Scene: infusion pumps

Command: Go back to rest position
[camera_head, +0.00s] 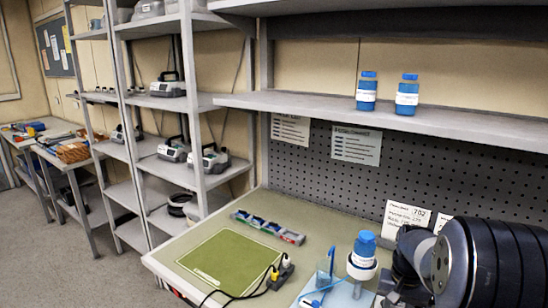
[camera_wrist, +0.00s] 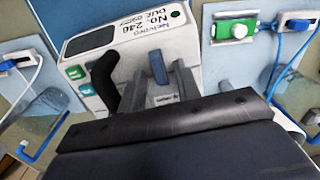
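My arm fills the lower right of the head view, with large dark rounded links over the bench. My gripper (camera_wrist: 150,80) shows in the wrist view only in part, behind a dark bar across the lower picture. I cannot tell its fingers clearly from the parts beyond, or whether they are open or shut. Just past it is a pale pump (camera_wrist: 92,62) with a dark screen, green buttons and a handwritten label reading "No. 246". A black bent bar and a blue strip stand in front of the pump; whether anything is gripped is unclear.
The bench holds a green mat (camera_head: 232,262), a small parts tray (camera_head: 268,227), black and yellow plugs (camera_head: 281,272) and a blue-capped bottle (camera_head: 363,262). Two blue bottles (camera_head: 366,92) (camera_head: 407,96) stand on the shelf above. Several pumps sit on the left rack (camera_head: 208,160). Floor at left is clear.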

